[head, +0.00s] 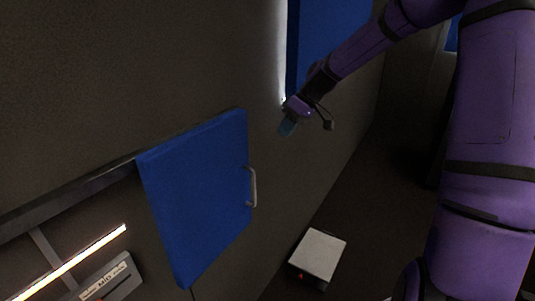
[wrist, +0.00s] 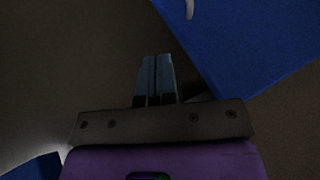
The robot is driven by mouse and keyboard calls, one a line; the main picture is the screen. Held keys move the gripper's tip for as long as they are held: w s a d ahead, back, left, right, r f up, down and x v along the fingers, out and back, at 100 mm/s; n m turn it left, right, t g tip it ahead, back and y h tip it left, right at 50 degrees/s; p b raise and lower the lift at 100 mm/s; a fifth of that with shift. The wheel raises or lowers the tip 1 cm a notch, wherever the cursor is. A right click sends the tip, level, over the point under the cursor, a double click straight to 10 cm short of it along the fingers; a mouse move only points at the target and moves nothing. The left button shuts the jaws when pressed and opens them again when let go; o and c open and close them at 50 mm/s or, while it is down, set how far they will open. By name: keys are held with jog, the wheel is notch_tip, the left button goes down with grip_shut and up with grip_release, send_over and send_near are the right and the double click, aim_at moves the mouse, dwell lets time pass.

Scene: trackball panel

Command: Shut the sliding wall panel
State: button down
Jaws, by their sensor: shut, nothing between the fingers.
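The blue sliding wall panel (head: 198,195) hangs on the dark wall, with a grey curved handle (head: 252,187) on its right edge. To its left a lit recess of the wall shows. In the wrist view the panel (wrist: 240,40) fills the upper right, and part of the handle (wrist: 189,8) shows at the top edge. My gripper (head: 287,128) is above and right of the handle in the head view, apart from it. In the wrist view its two fingers (wrist: 155,58) are together with nothing between them.
A rail (head: 70,190) runs along the wall left of the panel. A glowing light strip (head: 70,264) and a grey labelled box (head: 108,280) are at lower left. Another blue panel (head: 325,35) is behind my arm. A white box (head: 318,255) is low on the right.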

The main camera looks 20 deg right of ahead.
jog(key=s+a+r+x, duration=0.1)
jog(key=a+x, duration=0.1)
jog(key=x, duration=1)
jog(key=shift+s+a, duration=0.2)
jog(key=shift+s, duration=0.35)
jog(key=shift+r, duration=0.1)
